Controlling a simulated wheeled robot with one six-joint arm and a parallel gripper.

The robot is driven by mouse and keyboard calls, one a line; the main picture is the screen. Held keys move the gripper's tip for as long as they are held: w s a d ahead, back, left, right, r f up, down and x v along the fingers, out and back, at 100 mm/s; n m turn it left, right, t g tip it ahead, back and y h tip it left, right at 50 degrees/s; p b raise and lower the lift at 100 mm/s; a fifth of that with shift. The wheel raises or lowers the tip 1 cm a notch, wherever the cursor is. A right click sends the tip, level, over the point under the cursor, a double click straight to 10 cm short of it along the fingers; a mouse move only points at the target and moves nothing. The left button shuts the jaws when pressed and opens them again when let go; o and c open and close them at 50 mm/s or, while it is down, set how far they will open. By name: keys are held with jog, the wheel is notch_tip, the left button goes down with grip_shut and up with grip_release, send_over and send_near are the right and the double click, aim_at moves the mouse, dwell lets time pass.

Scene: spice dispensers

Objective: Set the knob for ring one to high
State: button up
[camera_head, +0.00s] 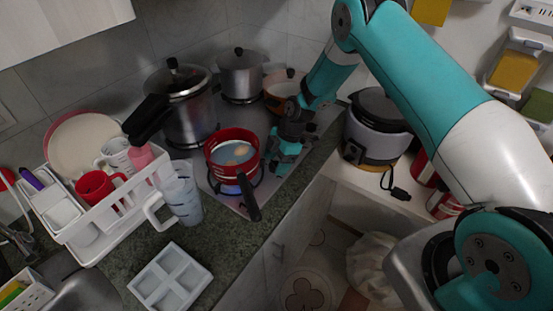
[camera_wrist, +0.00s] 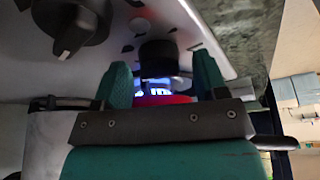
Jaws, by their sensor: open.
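My gripper (camera_head: 283,163) is at the right side of the steel stove (camera_head: 222,196), just right of the red pan (camera_head: 233,151). A second black knob (camera_wrist: 76,27) with a white mark is at upper left. Which knob belongs to ring one is not readable. A blue flame (camera_wrist: 160,88) shows beyond the fingers and also under the red pan.
A large steel pot (camera_head: 190,110), a smaller pot (camera_head: 241,76) and an orange pot (camera_head: 284,90) stand on the stove. The pan's black handle (camera_head: 249,198) points to the front. A glass jug (camera_head: 182,195) and dish rack (camera_head: 105,225) are left; a rice cooker (camera_head: 374,130) is right.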

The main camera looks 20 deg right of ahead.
jog(key=c, duration=0.9)
jog(key=shift+f+m+t+b, duration=0.25)
jog(key=shift+m+t+b, duration=0.15)
jog(key=shift+m+b, duration=0.55)
jog(key=shift+r+m+t+b, duration=0.1)
jog(key=shift+m+t+b, duration=0.3)
jog(key=shift+m+b, duration=0.45)
jog(key=shift+r+m, duration=0.2)
jog(key=shift+m, duration=0.1)
jog(key=o, duration=0.9)
